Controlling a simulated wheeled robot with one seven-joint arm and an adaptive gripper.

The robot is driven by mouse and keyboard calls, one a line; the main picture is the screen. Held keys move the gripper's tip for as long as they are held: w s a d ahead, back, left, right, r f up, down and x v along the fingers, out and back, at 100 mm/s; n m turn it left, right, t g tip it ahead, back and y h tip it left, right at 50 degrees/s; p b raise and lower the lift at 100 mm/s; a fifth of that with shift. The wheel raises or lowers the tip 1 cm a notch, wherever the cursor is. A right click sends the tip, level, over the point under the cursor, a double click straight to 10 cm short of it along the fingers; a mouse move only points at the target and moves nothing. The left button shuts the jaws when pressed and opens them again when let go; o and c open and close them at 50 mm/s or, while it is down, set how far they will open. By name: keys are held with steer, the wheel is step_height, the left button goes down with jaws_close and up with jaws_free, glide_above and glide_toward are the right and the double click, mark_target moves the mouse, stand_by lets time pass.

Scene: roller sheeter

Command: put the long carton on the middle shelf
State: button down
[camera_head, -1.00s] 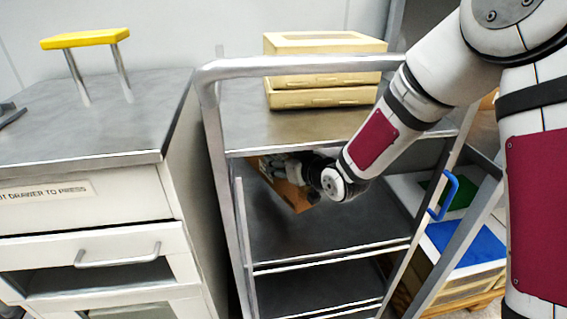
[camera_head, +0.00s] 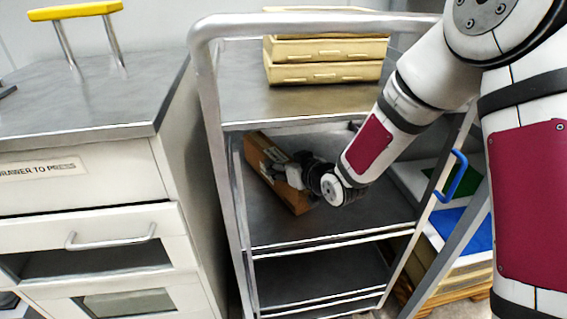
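The long carton (camera_head: 262,158) is a brown box, tilted, in the space between the top shelf and the middle shelf (camera_head: 330,220) of the metal trolley. My gripper (camera_head: 288,168) is inside that space, at the carton's right side, with its fingers around the carton's near part. The fingers are dark and partly hidden, but they appear closed on the carton. I cannot tell whether the carton's underside touches the middle shelf. My arm reaches in from the right.
Cream boxes (camera_head: 325,72) are stacked on the trolley's top shelf (camera_head: 240,97). A drawer cabinet (camera_head: 90,165) stands close on the left. A blue handle (camera_head: 455,178) and coloured trays are at the right. The middle shelf's front and right are clear.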

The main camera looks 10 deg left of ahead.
steer(key=shift+f+b, duration=0.55)
steer(key=shift+b, duration=0.1)
steer(key=c, duration=0.7)
jaws_free()
steer(key=shift+o, duration=0.3)
